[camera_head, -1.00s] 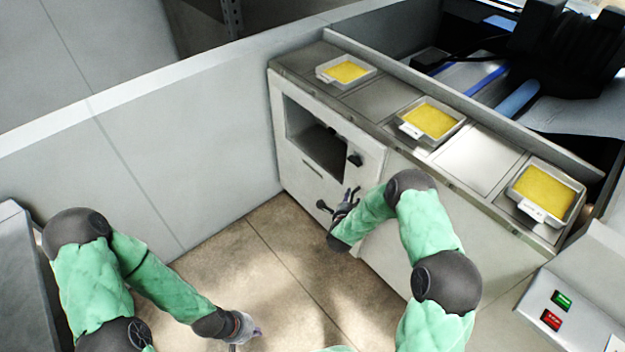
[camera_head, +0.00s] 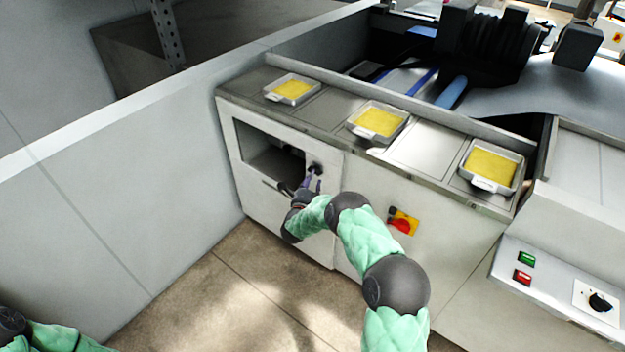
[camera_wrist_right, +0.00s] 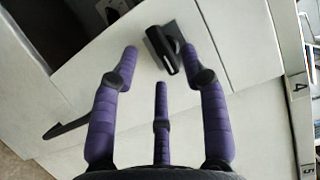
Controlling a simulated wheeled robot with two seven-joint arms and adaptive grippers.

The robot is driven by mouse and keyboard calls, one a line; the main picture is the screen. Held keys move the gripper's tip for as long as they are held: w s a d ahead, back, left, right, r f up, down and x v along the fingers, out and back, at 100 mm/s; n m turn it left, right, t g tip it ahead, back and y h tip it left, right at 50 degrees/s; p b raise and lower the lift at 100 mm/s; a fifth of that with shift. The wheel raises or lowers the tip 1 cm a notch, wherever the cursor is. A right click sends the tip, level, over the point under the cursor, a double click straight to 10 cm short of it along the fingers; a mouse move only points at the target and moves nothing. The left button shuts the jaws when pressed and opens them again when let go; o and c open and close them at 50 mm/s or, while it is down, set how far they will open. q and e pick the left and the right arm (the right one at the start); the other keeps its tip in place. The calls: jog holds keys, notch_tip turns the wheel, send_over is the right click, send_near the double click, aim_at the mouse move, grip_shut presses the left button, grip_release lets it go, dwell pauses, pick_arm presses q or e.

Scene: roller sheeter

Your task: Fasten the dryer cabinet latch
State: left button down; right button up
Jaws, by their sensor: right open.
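The dryer cabinet (camera_head: 262,215) is a white box with a dark window opening in its front door, below the steel counter. Its latch (camera_head: 316,168) is a small black piece at the upper right of the door. In the right wrist view the black latch (camera_wrist_right: 166,46) sits on a grey plate by the door seam. My right gripper (camera_head: 311,182) is at the latch, its purple fingers (camera_wrist_right: 159,62) open and spread, the latch just beyond and between the tips. Contact cannot be told. My left gripper is out of view.
A black bar handle (camera_wrist_right: 66,127) is on the door, left of the fingers. A red and yellow rotary switch (camera_head: 402,223) is right of my forearm. Trays of yellow material (camera_head: 378,123) stand on the counter above. A grey wall panel (camera_head: 110,190) is at left.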

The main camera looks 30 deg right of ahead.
jog(key=shift+x, duration=1.25)
grip_shut()
jog(key=shift+w+a+r+n+g+p, duration=0.1)
jog(key=shift+r+n+g+p, duration=0.1)
jog(key=shift+n+g+p, duration=1.6)
jog(key=shift+r+n+g+p, duration=0.2)
jog(key=shift+n+g+p, duration=0.65)
jog(key=shift+n, duration=1.8)
jog(key=shift+w+a+r+n+g+p, duration=0.1)
jog(key=shift+r+n+g+p, duration=0.1)
jog(key=shift+n+g+p, duration=1.6)
jog(key=shift+n+t+b, duration=0.35)
jog(key=shift+n+t, duration=0.2)
